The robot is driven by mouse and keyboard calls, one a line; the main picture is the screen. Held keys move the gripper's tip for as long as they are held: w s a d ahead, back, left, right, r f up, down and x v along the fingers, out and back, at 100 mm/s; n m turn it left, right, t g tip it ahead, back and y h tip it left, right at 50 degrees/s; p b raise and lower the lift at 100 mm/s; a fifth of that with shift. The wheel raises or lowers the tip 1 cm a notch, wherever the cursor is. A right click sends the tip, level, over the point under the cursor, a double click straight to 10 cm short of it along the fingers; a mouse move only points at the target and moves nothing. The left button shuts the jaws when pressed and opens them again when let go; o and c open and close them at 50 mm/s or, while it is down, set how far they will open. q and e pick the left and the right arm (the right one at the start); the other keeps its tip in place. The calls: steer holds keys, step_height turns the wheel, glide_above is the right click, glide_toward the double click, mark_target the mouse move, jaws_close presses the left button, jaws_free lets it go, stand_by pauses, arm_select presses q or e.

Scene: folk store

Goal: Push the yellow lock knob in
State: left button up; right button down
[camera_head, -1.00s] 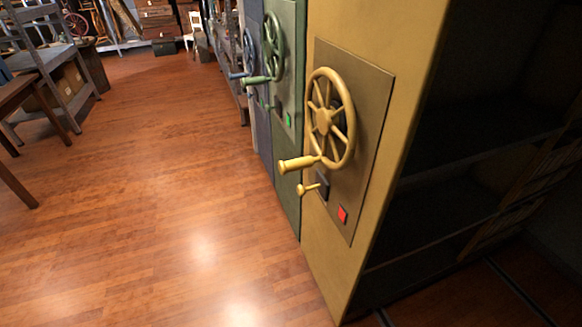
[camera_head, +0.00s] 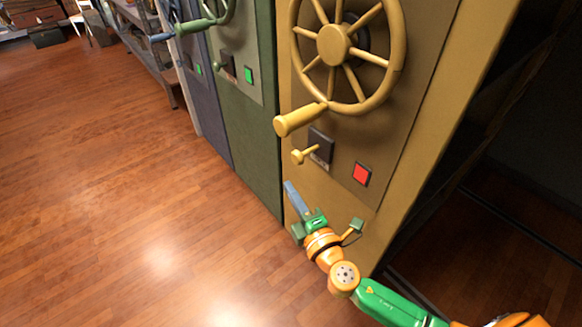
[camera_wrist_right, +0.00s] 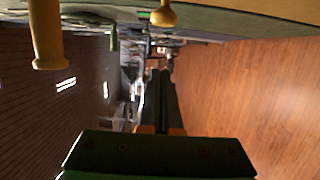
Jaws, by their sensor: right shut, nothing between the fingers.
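The yellow lock knob (camera_head: 299,156) sticks out on a short stem from a dark plate (camera_head: 320,146) on the yellow cabinet (camera_head: 268,12). It also shows at the top of the right wrist view (camera_wrist_right: 163,16). My right gripper (camera_head: 289,186) is shut and empty, below the knob and apart from it, with its fingers pointing up and left. In the right wrist view its shut fingers (camera_wrist_right: 160,76) point away from the camera. My left gripper is not in view.
The yellow handwheel (camera_head: 333,45) and its handle (camera_head: 299,119) are just above the knob. A lit red square (camera_head: 361,173) is to its right. Green (camera_head: 255,140) and blue cabinets stand to the left. The wooden floor (camera_head: 130,200) is clear.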

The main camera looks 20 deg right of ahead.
mark_target(305, 162)
steer(key=w+d, duration=0.3)
steer(key=w, duration=0.4)
steer(key=shift+f, duration=0.1)
steer(key=d+b, duration=0.1)
steer(key=w+d+b, duration=0.1)
steer(key=d, duration=0.1)
steer(key=shift+w+d, duration=0.2)
steer(key=shift+d, duration=0.1)
steer(key=shift+a, duration=0.1)
